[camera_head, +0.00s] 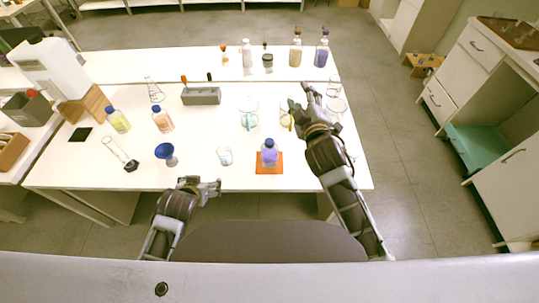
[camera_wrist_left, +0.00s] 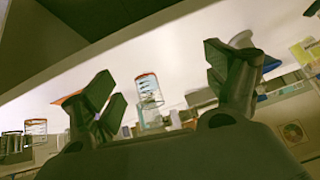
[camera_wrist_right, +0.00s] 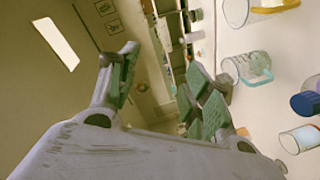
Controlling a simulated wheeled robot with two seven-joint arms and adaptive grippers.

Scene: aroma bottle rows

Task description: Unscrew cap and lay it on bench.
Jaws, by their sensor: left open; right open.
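A bottle (camera_head: 269,158) with purple contents and a blue cap (camera_head: 269,143) stands upright on an orange mat (camera_head: 262,170) near the bench's front edge. The cap sits on the bottle's top. My left gripper (camera_head: 208,187) is open and empty at the front edge, left of the mat. Its spread fingers (camera_wrist_left: 165,90) show in the left wrist view, where a corner of the mat (camera_wrist_left: 68,98) peeks out behind a finger. My right gripper (camera_head: 303,102) is open over the bench's right part, beyond and right of the bottle. Its fingers (camera_wrist_right: 165,92) also show apart, with nothing between them.
A blue funnel (camera_head: 164,151) and a small beaker (camera_head: 225,155) stand left of the mat. A glass vessel with a teal handle (camera_head: 249,116) stands behind it. A grey rack (camera_head: 201,96) and several bottles are farther back. The bench (camera_head: 240,178) is bare between the beaker and the mat.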

